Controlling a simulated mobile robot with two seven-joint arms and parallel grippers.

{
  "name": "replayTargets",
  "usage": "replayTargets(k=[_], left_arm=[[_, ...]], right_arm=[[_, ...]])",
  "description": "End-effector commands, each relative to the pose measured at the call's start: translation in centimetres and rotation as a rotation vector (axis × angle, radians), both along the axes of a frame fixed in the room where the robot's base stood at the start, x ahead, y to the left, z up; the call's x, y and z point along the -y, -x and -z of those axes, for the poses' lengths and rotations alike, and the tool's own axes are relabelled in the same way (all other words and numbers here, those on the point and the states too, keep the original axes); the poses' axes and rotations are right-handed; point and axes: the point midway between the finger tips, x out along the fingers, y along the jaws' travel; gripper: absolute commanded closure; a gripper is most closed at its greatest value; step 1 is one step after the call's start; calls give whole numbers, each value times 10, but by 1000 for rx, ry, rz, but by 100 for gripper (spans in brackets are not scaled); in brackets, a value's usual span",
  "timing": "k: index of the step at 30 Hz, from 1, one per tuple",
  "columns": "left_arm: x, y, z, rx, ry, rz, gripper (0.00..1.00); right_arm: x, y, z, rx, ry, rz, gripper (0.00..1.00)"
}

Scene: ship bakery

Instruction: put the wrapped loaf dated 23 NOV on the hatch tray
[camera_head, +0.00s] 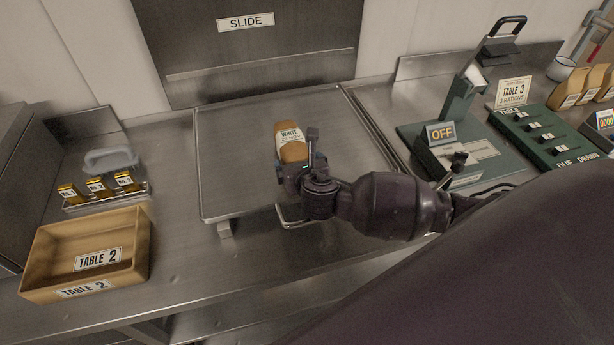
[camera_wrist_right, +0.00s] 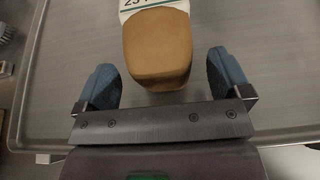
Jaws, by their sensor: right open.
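The wrapped loaf (camera_head: 289,139) lies on the hatch tray (camera_head: 226,160), right of its middle. Its white label reads WHITE with a NOV date; in the right wrist view the loaf (camera_wrist_right: 158,52) shows the start of that date, "23". The loaf rests on the tray floor. My right gripper (camera_head: 301,160) is open at the near end of the loaf. In the right wrist view its blue fingers stand apart, one on each side of the loaf's near end, with gaps showing. My left gripper is not in view.
A shut hatch marked SLIDE (camera_head: 245,60) is behind the tray. A TABLE 2 box (camera_head: 128,247) stands front left, below a rack of small tags (camera_head: 100,187). A green device marked OFF (camera_head: 440,134), a TABLE 3 card (camera_head: 513,91) and several loaves (camera_head: 571,88) are at right.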

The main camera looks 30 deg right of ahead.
Motion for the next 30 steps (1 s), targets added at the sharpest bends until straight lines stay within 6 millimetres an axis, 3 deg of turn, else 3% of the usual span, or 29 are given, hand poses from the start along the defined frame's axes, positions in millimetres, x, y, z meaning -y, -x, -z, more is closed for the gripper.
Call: replayTargets(k=[9, 15, 30], left_arm=[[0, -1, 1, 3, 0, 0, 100], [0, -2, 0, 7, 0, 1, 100], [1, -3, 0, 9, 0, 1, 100]], right_arm=[[-13, 52, -21, -2, -1, -2, 5], [-18, 72, -30, 0, 1, -1, 5], [-20, 77, -33, 0, 1, 0, 5]])
